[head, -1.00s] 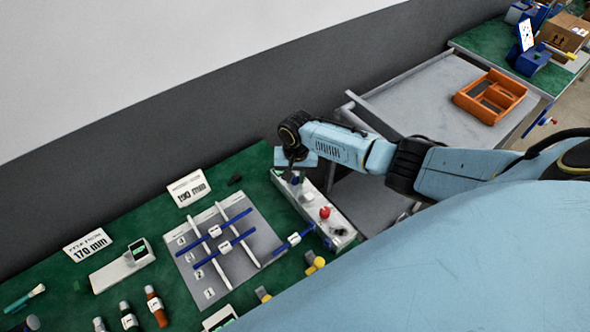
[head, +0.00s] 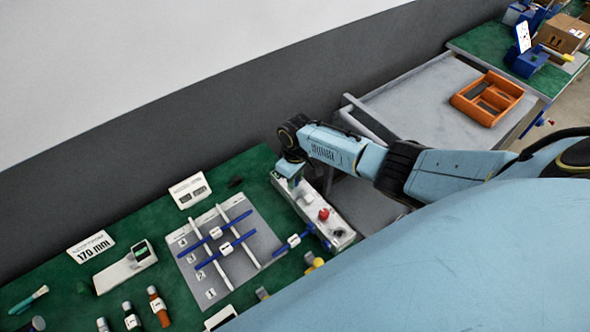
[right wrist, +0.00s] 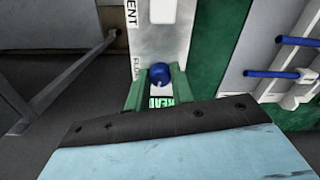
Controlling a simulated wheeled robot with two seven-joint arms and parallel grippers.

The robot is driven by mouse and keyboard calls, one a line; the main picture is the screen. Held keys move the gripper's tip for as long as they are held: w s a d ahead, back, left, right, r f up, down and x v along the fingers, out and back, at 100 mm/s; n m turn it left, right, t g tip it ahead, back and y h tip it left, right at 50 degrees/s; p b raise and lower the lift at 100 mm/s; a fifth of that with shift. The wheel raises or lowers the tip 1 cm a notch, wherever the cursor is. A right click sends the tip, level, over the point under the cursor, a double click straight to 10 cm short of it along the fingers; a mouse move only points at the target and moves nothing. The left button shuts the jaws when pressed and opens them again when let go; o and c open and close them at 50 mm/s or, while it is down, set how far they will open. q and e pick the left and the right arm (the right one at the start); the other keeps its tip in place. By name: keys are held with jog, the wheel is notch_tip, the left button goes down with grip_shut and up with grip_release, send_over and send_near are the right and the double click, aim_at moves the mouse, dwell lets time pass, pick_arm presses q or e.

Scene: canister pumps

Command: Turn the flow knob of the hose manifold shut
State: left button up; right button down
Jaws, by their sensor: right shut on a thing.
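The long white unit (head: 338,230), which I take to be the hose manifold, lies along the right edge of the green table, with a red knob (head: 324,214) on top. My right gripper (head: 292,181) is over its far end, its fingers mostly hidden in the head view. In the right wrist view, the green fingers of my right gripper (right wrist: 159,82) are shut on a round blue knob (right wrist: 160,72) on the white panel (right wrist: 163,42). A lit green readout (right wrist: 160,102) shows between the fingers, partly hidden. My left gripper is not in view.
A grey board with white rails and blue rods (head: 262,240) lies left of the white unit. A grey cart (head: 420,95) with an orange tray (head: 460,98) is beyond my right arm.

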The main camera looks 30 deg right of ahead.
jog(key=shift+n, duration=1.1)
jog(key=c, duration=2.2)
grip_release()
jog(key=c, duration=1.2)
grip_release()
notch_tip(320, 180, up, 13)
jog(key=p, duration=0.1)
jog(key=shift+r+p, duration=0.2)
jog(key=shift+p, duration=0.2)
jog(key=shift+d, duration=0.1)
